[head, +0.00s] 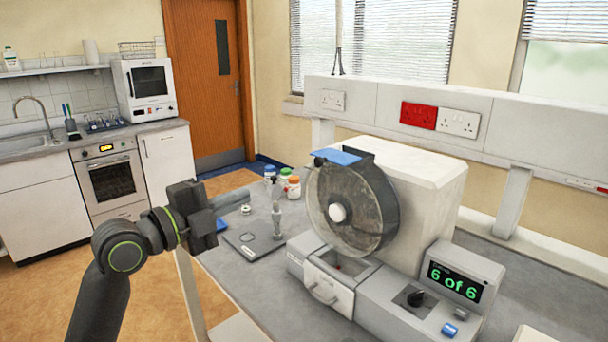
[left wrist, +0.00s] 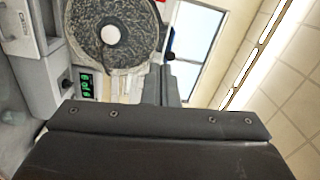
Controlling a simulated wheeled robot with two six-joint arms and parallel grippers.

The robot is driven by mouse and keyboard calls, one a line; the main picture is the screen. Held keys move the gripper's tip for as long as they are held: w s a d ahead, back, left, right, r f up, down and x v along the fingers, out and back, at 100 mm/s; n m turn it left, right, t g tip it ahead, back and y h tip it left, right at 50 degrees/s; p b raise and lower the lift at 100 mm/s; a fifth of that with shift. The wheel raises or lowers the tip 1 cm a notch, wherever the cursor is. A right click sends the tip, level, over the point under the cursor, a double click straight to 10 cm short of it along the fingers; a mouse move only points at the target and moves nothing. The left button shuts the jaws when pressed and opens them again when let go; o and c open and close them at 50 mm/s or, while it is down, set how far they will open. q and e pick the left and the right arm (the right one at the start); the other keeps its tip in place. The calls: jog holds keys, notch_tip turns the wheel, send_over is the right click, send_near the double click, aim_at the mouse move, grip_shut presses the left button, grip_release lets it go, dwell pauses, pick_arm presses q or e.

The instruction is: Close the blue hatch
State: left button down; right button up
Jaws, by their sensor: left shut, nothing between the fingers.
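The blue hatch (head: 338,156) is a small flat flap at the top of the round clear-fronted drum (head: 348,209). It lies roughly level and sticks out past the drum's front rim, so it looks open. In the left wrist view the drum (left wrist: 112,36) shows sideways, with a small dark blue piece at its rim that may be the hatch. My left gripper (head: 240,197) is shut and empty, left of the drum and lower than the hatch, clear of both. Its shut fingers (left wrist: 161,84) also show in the left wrist view. My right gripper is out of view.
The drum stands on a white machine (head: 430,170) with a front drawer (head: 328,288), a black knob and a display (head: 455,283) reading "6 of 6". A dark flat pad (head: 253,243) and several small bottles (head: 283,182) stand left of the drum. The air left of the drum is free.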

pick_arm(q)
notch_tip(320, 180, up, 2)
jog(key=s+d+r+m, duration=0.1)
jog(key=s+m, duration=0.1)
jog(key=p, duration=0.7)
send_near(316, 163)
jog(key=shift+g+h, duration=0.3)
jog(key=shift+h, duration=0.1)
jog(key=x, duration=0.5)
jog(key=shift+w+r, duration=0.15)
jog(key=shift+w, duration=0.2)
jog(key=shift+w+d, duration=0.4)
jog(key=shift+d, duration=0.1)
